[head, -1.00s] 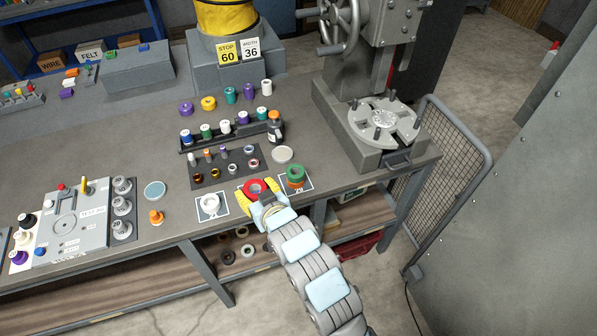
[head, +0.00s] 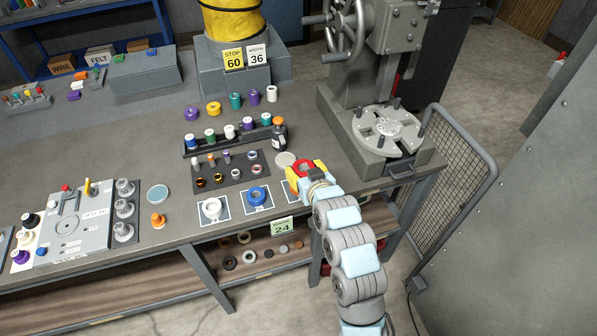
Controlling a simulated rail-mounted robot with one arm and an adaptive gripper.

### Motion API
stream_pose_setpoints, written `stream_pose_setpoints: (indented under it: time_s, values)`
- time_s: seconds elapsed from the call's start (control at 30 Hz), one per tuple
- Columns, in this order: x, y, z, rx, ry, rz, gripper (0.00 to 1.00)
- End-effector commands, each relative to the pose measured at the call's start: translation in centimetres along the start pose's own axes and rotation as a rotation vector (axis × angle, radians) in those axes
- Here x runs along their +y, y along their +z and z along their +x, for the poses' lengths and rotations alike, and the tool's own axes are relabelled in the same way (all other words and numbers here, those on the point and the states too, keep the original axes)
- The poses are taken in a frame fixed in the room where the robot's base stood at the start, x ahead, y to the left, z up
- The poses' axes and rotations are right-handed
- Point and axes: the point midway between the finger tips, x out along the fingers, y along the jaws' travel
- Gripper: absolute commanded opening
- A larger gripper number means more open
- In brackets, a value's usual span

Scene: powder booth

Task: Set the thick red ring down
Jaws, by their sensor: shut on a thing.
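My gripper (head: 307,170) has yellow fingers and is shut on the thick red ring (head: 306,165). It holds the ring above the right-hand numbered card (head: 290,198). My gripper hides most of that card and what is on it; only a bit of orange shows at its left. A thick blue ring (head: 258,196) lies on the middle card (head: 247,206). A white ring (head: 212,208) lies on the left card (head: 224,216). I cannot tell the gap between the red ring and what is below it.
A pale round disc (head: 286,159) lies just behind my gripper. A dark tray (head: 238,180) of small parts and a black bottle (head: 280,137) are behind to the left. A grey machine with a round plate (head: 388,130) stands right. A green tag (head: 282,226) hangs at the bench's front edge.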

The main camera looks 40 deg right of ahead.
Motion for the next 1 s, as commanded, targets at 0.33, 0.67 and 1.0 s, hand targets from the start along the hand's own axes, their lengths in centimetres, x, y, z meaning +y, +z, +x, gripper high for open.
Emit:
stream_pose_setpoints:
  time_s: [0.33, 0.67, 1.0]
  values:
    - [0.6, 0.8, 4.8, -0.003, -0.001, 0.0, 0.2]
    - [1.0, 2.9, 8.6, -0.003, 0.0, 0.002, 0.2]
    - [1.1, 3.5, 9.9, -0.001, 0.0, 0.0, 0.2]
